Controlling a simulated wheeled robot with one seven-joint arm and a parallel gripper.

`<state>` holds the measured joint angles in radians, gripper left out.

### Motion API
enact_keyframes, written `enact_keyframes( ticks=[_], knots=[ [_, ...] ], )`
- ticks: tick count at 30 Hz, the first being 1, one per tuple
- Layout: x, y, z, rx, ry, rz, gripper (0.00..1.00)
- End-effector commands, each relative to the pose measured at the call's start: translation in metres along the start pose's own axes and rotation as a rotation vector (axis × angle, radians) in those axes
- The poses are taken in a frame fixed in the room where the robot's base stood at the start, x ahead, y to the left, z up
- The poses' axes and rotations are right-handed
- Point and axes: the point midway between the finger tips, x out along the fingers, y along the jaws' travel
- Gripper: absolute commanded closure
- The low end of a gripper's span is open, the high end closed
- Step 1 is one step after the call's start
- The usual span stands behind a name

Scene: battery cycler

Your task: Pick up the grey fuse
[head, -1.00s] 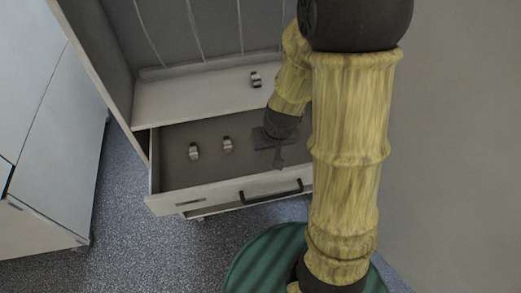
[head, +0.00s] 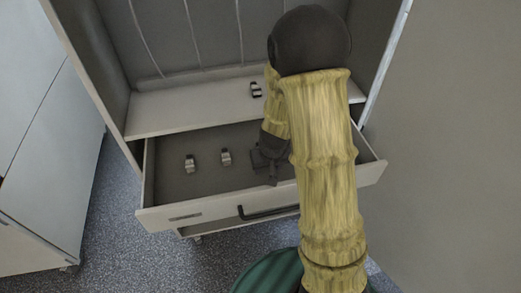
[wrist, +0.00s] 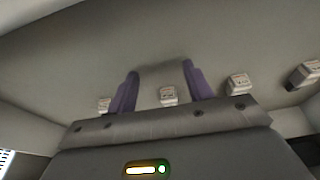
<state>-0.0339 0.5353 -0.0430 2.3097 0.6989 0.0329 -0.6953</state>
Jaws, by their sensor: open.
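Small pale grey-and-dark fuses lie in the open drawer. Two show in the head view, one at left (head: 190,163) and one nearer the middle (head: 226,157). I cannot tell by colour which is the grey fuse. My gripper (head: 268,167) is inside the drawer, right of these two, partly hidden by my arm. In the wrist view, my gripper (wrist: 160,70) is open, with two purple fingers apart. One fuse (wrist: 168,96) shows between the fingers, not visibly gripped. Others show left of the fingers (wrist: 104,105), right of them (wrist: 239,84) and at far right (wrist: 305,73).
The drawer (head: 160,213) is pulled out from a cabinet and has a dark handle (head: 262,213). A dark-and-white piece (head: 256,89) sits on the shelf (head: 190,100) above it. Another cabinet (head: 45,160) stands at left and a plain wall (head: 455,150) at right.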

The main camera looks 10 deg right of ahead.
Motion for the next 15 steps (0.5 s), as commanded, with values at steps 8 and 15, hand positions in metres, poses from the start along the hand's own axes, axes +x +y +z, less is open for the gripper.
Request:
enact_keyframes(
  ticks=[8, 15],
  knots=[
    [0.009, 0.0, -0.036, 0.001, -0.001, 0.0, 0.49],
    [0.011, -0.001, -0.038, 0.0, -0.001, -0.001, 0.49]
  ],
)
